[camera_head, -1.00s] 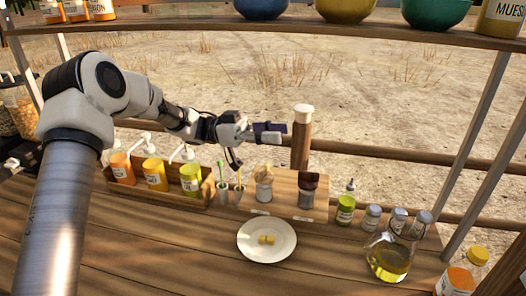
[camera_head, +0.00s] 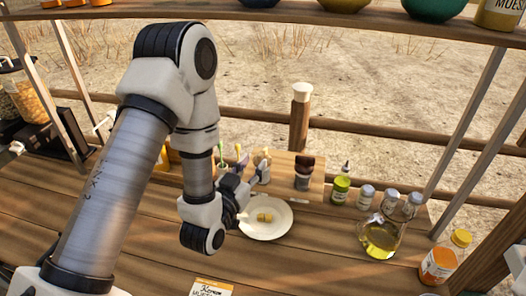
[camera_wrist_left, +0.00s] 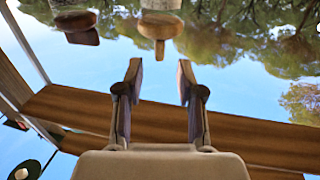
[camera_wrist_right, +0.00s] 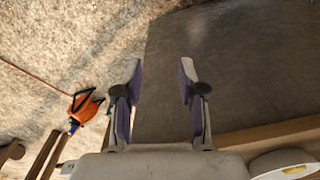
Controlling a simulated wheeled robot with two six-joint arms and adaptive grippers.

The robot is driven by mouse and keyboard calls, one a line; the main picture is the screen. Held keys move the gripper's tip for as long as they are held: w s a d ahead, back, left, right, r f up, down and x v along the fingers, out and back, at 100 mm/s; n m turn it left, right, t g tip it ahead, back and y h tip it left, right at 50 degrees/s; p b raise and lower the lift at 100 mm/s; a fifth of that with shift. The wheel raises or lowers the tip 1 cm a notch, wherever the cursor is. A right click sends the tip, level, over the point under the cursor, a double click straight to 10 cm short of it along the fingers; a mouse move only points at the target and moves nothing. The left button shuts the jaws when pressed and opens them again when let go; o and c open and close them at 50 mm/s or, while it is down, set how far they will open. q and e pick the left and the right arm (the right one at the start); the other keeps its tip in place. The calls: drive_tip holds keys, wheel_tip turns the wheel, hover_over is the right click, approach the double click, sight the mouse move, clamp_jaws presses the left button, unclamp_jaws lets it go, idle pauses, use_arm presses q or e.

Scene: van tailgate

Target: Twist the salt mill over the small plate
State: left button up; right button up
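The salt mill, taken to be the light-wood-topped one, is partly hidden behind my left gripper (camera_head: 260,172) in the head view. In the left wrist view this light mill (camera_wrist_left: 160,28) appears upside down, ahead of the open, empty fingers (camera_wrist_left: 160,80) and roughly centred between them. A dark-topped mill (camera_head: 304,172) stands to its right; in the left wrist view it (camera_wrist_left: 80,25) is to the left. The small white plate (camera_head: 279,229) lies in front of the mills, holding a few yellow pieces (camera_head: 264,217). My right gripper (camera_wrist_right: 160,80) is open and empty in its wrist view.
A green-labelled bottle (camera_head: 340,190), small jars (camera_head: 366,195) and an oil flask (camera_head: 380,240) stand right of the plate. An orange-labelled bottle (camera_head: 442,262) is at far right. Toothbrush-like items (camera_head: 222,155) stand behind my arm.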

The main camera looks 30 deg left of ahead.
sight(262, 151)
use_arm(q)
drive_tip(key=w+p, duration=0.1)
drive_tip(key=w, duration=0.1)
drive_tip(key=w+p, duration=0.1)
drive_tip(key=w, duration=0.2)
drive_tip(key=shift+w+a+r, duration=0.1)
drive_tip(key=shift+r, duration=0.1)
drive_tip(key=shift+w, duration=0.35)
drive_tip(key=shift+w+f, duration=0.2)
drive_tip(key=shift+w, duration=0.05)
use_arm(e)
drive_tip(key=shift+r, duration=0.6)
use_arm(q)
clamp_jaws()
drive_tip(key=shift+a+m+h, duration=0.1)
drive_tip(key=shift+m+h, duration=0.2)
drive_tip(key=shift+h, duration=0.2)
